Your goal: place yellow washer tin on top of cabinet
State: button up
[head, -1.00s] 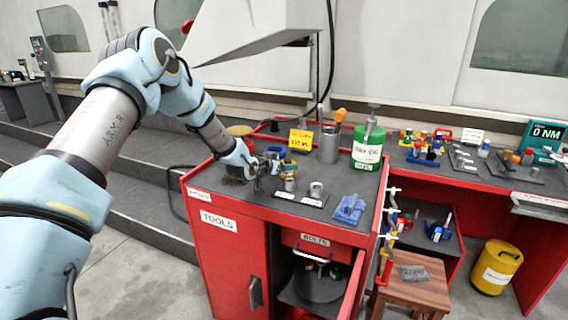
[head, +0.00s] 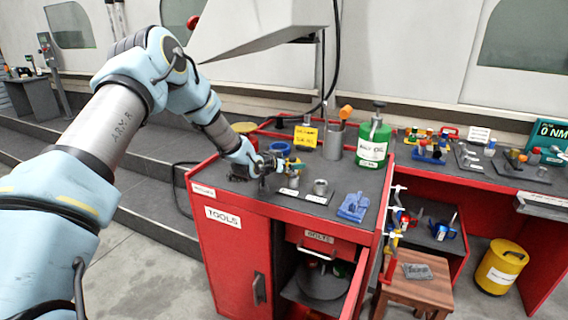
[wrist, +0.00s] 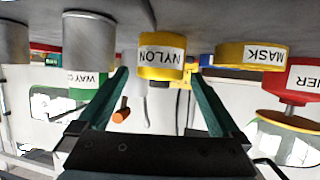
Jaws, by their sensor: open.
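A yellow tin with a white NYLON label (wrist: 161,60) appears upside down in the wrist view, between and beyond the two green fingers of my gripper (wrist: 160,90). The fingers are apart, with clear gaps to the tin's sides. In the head view my gripper (head: 277,163) is low over the top of the red cabinet (head: 225,270) marked TOOLS, near its middle. Small objects crowd around the fingertips there, so the tin is hard to pick out. In the wrist view the tin is by the grey top.
A yellow MASK roll (wrist: 251,56) is beside the tin in the wrist view. A wooden stool (head: 425,290) stands right.

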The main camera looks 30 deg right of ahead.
jog(key=shift+a+r, duration=0.2)
jog(key=shift+a, duration=0.1)
jog(key=b+v, duration=0.3)
jog(key=v, duration=0.8)
jog(key=a+r+n+y, duration=0.1)
jog(key=a+n+y, duration=0.65)
jog(key=a, duration=2.15)
jog(key=s+a+r+n+g+y, duration=0.2)
jog(key=s+a+n+g+y, duration=0.1)
jog(key=s+a, duration=1.1)
jog(key=a+n+y, duration=0.1)
jog(key=a, duration=0.1)
jog(key=shift+s+a+r+g, duration=0.35)
jog(key=shift+s+a+g, duration=0.05)
jog(key=shift+n+y, duration=0.25)
